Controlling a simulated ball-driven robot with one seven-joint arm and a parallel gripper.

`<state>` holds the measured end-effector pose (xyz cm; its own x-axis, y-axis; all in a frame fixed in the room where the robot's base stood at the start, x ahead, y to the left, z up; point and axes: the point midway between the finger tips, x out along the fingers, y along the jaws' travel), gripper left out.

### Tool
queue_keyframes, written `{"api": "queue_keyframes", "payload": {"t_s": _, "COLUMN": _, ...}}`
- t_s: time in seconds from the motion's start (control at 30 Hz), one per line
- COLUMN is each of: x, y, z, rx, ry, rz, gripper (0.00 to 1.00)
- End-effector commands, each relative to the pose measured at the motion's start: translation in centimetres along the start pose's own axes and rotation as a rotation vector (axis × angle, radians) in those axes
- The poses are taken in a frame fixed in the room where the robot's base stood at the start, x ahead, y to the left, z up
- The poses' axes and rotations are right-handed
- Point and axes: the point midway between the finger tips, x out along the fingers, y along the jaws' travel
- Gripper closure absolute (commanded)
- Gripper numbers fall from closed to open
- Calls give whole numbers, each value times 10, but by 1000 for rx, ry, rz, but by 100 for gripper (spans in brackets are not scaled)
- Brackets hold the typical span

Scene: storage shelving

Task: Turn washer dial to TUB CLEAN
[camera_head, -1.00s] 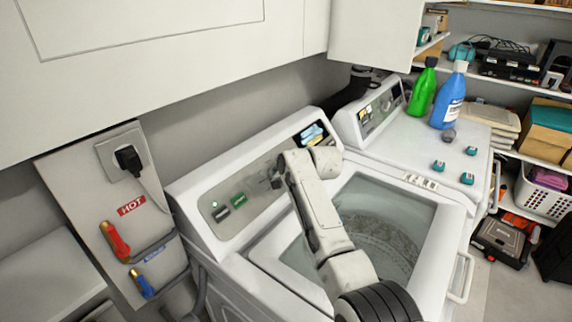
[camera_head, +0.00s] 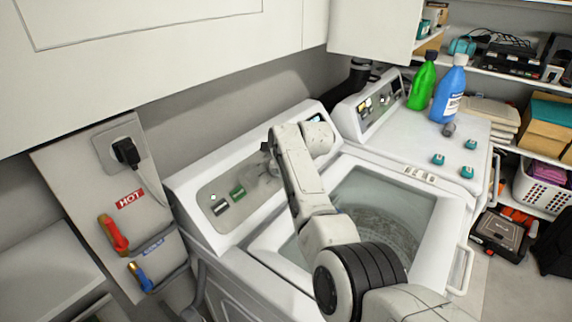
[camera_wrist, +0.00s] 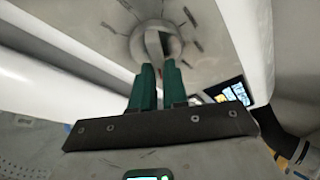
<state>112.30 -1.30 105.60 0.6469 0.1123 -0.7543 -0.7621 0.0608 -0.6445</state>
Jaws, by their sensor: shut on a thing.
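The washer (camera_head: 232,262) stands in the middle of the head view, its glass lid (camera_head: 392,205) closed over the drum. Its sloped control panel (camera_head: 222,188) runs along the back. In the wrist view the round grey dial (camera_wrist: 156,42) sits on the panel, with a raised grip across its middle and marks around it. My gripper (camera_wrist: 157,66) has its two green fingers close together at the dial, shut on its grip. In the head view my arm reaches over the lid and hides most of the dial. The label text is too small to read.
A second machine (camera_head: 405,140) adjoins on the right, with a green bottle (camera_head: 422,85) and a blue bottle (camera_head: 448,92) on top. A cabinet (camera_head: 150,60) overhangs the panel. Hoses and valves (camera_head: 114,236) are at the left. The panel's small screen shows in the wrist view (camera_wrist: 236,94).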

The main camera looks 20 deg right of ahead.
Motion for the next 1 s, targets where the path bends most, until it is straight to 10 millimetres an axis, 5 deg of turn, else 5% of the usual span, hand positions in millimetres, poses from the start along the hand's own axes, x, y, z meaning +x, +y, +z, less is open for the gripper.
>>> {"api": "queue_keyframes", "payload": {"t_s": 0.5, "x": 0, "y": 1, "z": -2, "rx": 21, "ry": 2, "rz": 8, "gripper": 100}}
{"api": "queue_keyframes", "payload": {"t_s": 0.53, "x": 0, "y": 1, "z": -2, "rx": 21, "ry": 2, "rz": 8, "gripper": 84}}
{"api": "queue_keyframes", "payload": {"t_s": 0.77, "x": 0, "y": 1, "z": -1, "rx": 19, "ry": 1, "rz": 7, "gripper": 62}}
{"api": "queue_keyframes", "payload": {"t_s": 1.0, "x": 0, "y": 0, "z": -1, "rx": 18, "ry": 1, "rz": 6, "gripper": 61}}
